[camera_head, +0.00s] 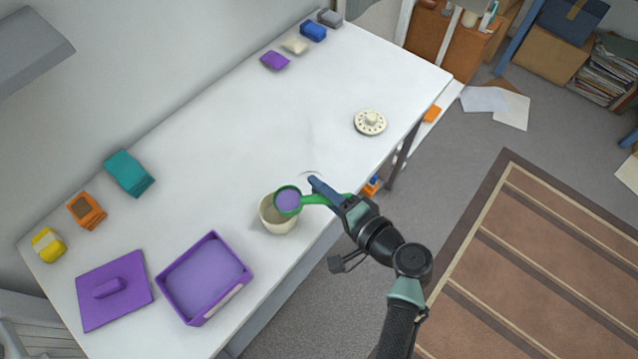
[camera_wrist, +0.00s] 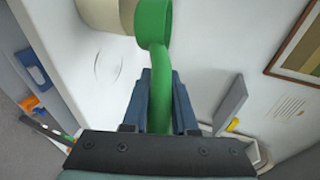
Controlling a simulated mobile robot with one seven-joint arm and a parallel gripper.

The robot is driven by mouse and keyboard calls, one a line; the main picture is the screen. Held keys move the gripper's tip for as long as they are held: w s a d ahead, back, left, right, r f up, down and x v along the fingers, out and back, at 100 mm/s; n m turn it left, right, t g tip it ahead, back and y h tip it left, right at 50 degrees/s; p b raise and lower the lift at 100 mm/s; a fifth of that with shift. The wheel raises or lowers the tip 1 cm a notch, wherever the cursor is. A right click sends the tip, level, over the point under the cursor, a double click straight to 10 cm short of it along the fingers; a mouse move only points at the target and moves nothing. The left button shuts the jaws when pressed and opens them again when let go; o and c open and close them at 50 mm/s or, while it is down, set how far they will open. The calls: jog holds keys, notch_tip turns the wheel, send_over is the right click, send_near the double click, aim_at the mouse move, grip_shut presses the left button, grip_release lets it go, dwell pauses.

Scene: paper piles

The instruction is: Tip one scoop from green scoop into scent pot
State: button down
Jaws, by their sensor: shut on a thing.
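The green scoop (camera_head: 322,199) is held by its handle in my gripper (camera_head: 316,188), which is shut on it. Its bowl holds a purple fill (camera_head: 289,200) and looks level. The bowl is above the mouth of the cream scent pot (camera_head: 279,222), over its upper right part. In the wrist view the green scoop (camera_wrist: 155,60) runs up from between the blue fingers of my gripper (camera_wrist: 160,95). Part of the cream pot (camera_wrist: 100,12) shows behind the bowl there. The inside of the pot is partly hidden by the scoop.
An open purple bin (camera_head: 243,268) with purple contents and its purple lid (camera_head: 90,307) lie at the table's near left. A cream perforated lid (camera_head: 370,122) lies to the right. Several coloured packets and boxes line the back edge. The middle of the white table (camera_head: 230,140) is clear.

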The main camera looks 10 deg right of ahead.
jog(key=shift+r+p, duration=0.3)
jog(key=shift+p, duration=0.1)
jog(key=shift+a+r, duration=0.1)
jog(key=shift+w+a+r+n+g+h+p, duration=0.1)
jog(key=shift+r+n+g+h+p, duration=0.4)
jog(key=shift+p, duration=0.75)
jog(key=shift+w+a+r+n+g+h+p, duration=0.15)
jog(key=shift+r+n+g+h+p, duration=0.2)
jog(key=shift+p, duration=0.9)
jog(key=shift+s+a+r+n+g+h+p, duration=0.15)
jog(key=shift+r+h+p, duration=0.25)
jog(key=shift+p, duration=0.8)
jog(key=shift+w+a+r+n+g+h+p, duration=0.4)
jog(key=shift+h+p, duration=0.45)
jog(key=shift+p, duration=1.75)
